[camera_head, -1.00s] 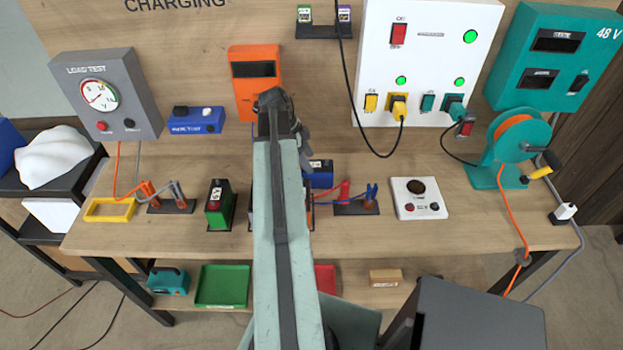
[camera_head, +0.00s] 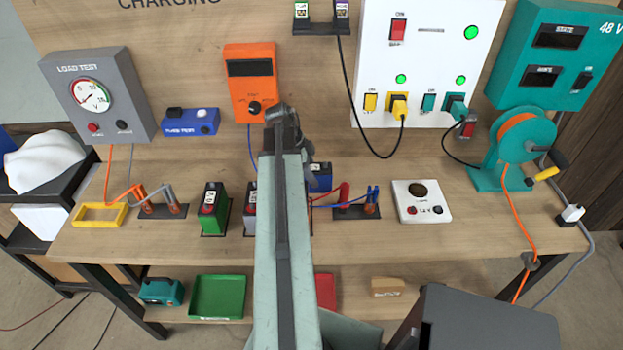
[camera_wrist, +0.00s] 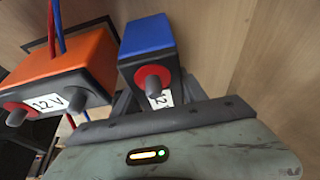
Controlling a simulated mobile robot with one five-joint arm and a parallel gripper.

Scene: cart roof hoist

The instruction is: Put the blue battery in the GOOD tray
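The blue battery (camera_head: 320,178) stands on the bench just right of my arm, partly hidden by it. In the wrist view the blue battery (camera_wrist: 147,38) has a red terminal and a partly covered white label. My gripper (camera_wrist: 158,98) has its dark fingers spread at the near end of this battery, one toward each side. I cannot tell whether they touch it. The gripper is mostly hidden behind my arm in the head view. A green tray (camera_head: 218,297) and a red tray (camera_head: 326,291) lie on the lower shelf; no GOOD label is legible.
An orange 12 V unit (camera_wrist: 70,70) sits close left of the blue battery, with red and blue leads nearby. A green battery (camera_head: 213,208) stands left of my arm. A terminal stand (camera_head: 357,211) and white meter box (camera_head: 422,201) are to the right.

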